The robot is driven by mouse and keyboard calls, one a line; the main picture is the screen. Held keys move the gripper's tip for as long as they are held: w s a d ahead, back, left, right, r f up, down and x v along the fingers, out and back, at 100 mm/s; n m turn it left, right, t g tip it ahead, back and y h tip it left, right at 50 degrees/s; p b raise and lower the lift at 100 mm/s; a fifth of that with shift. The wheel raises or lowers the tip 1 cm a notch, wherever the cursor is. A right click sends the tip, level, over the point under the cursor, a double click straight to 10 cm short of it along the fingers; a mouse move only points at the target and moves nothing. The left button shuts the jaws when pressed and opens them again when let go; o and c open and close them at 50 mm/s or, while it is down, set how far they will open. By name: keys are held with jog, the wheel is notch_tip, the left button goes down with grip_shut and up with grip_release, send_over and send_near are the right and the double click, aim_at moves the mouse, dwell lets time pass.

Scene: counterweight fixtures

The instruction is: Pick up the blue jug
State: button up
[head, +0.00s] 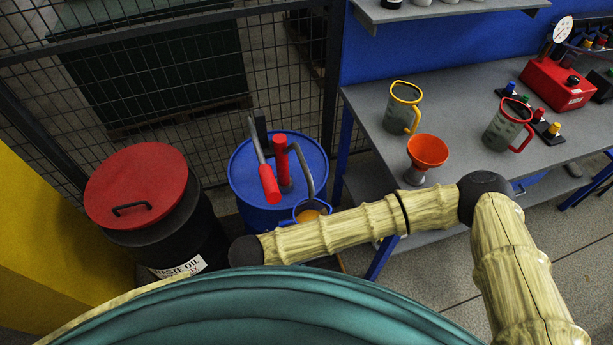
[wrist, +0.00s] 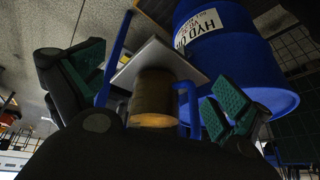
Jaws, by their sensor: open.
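The blue jug (head: 312,206) has a blue rim and amber liquid inside. In the head view it shows just in front of the blue drum, its lower part hidden behind my arm. In the wrist view the jug (wrist: 153,93) is a dark amber cylinder with a blue handle (wrist: 189,100) on its right, by a pale flat plate (wrist: 182,62). My gripper (wrist: 153,92) is open, with green-padded fingers wide apart on either side of the jug. I see no finger touching it. My gripper's fingers are hidden in the head view.
The blue drum (head: 250,178) carries a red-handled pump (head: 268,184). A red-lidded waste oil bin (head: 136,186) stands left. The grey bench (head: 455,105) holds a yellow-rimmed jug (head: 398,112), a red-rimmed jug (head: 502,127) and an orange funnel (head: 428,151). A mesh fence stands behind.

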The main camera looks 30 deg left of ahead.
aim_at(307, 209)
jog(key=a+r+h, duration=0.1)
jog(key=a+r, duration=0.2)
jog(key=r, duration=0.2)
jog(key=w+d+f+g+p, duration=0.1)
jog(key=w+d+p, duration=0.2)
jog(key=w+p, duration=0.4)
jog(key=shift+w+d+m+p, duration=0.15)
jog(key=shift+w+m+p, duration=0.2)
jog(key=shift+w, duration=1.6)
jog(key=c, duration=2)
jog(key=shift+b, duration=0.4)
jog(key=shift+b, duration=0.45)
